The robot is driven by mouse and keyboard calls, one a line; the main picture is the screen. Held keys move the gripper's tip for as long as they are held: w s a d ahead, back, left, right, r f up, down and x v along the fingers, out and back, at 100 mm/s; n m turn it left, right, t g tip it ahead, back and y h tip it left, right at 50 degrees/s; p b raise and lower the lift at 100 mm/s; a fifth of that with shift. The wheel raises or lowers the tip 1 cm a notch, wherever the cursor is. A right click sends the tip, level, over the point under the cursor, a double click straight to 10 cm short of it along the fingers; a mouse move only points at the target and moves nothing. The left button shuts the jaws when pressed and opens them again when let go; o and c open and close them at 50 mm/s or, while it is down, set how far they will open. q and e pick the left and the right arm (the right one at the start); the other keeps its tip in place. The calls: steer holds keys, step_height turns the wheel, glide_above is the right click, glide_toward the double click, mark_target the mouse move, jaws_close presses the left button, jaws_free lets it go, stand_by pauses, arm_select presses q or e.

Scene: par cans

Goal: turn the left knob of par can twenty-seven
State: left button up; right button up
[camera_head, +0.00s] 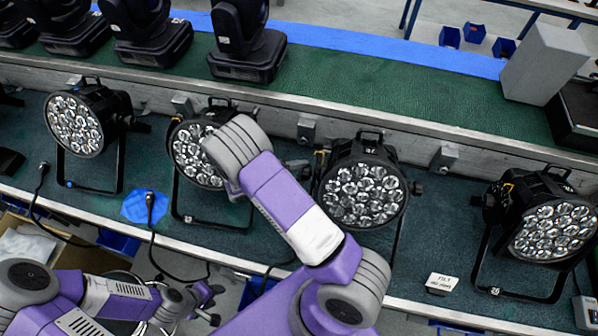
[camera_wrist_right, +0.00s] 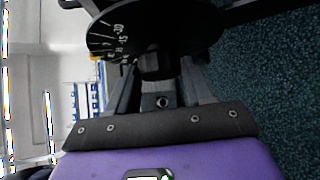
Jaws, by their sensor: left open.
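Several black par cans with clustered lenses stand in a row on the lower shelf: one at far left (camera_head: 76,122), one partly behind my right arm (camera_head: 190,150), one right of that arm (camera_head: 362,192), one at far right (camera_head: 550,230). I cannot read the number twenty-seven on any. In the right wrist view, a black disc with white scale marks (camera_wrist_right: 112,40) carries a black knob (camera_wrist_right: 152,67). My right gripper (camera_wrist_right: 160,75) has a finger on each side of this knob and appears shut on it. My left gripper (camera_head: 212,303) is open and empty, low in the head view.
Black moving-head lights (camera_head: 245,45) stand on the green upper shelf (camera_head: 350,85). A grey box (camera_head: 545,62) is at its right end. A blue item (camera_head: 140,207) and cables lie front left.

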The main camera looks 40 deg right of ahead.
steer(key=c, duration=0.6)
steer(key=shift+r, duration=0.1)
steer(key=n+g+y, duration=0.2)
steer(key=y, duration=0.1)
steer(key=w+d+n+g+y+p, duration=0.1)
steer(key=n+g+y, duration=0.1)
steer(key=g+y, duration=0.1)
steer(key=n+g+y+p, duration=0.1)
steer(key=n+g+y, duration=0.1)
steer(key=n+y, duration=0.1)
steer(key=shift+w+d+r+y, duration=0.15)
steer(key=shift+w+d+y, duration=0.05)
steer(key=shift+y, duration=0.1)
stand_by(0.3)
steer(key=shift+g, duration=0.3)
stand_by(0.3)
steer(key=o, duration=1.1)
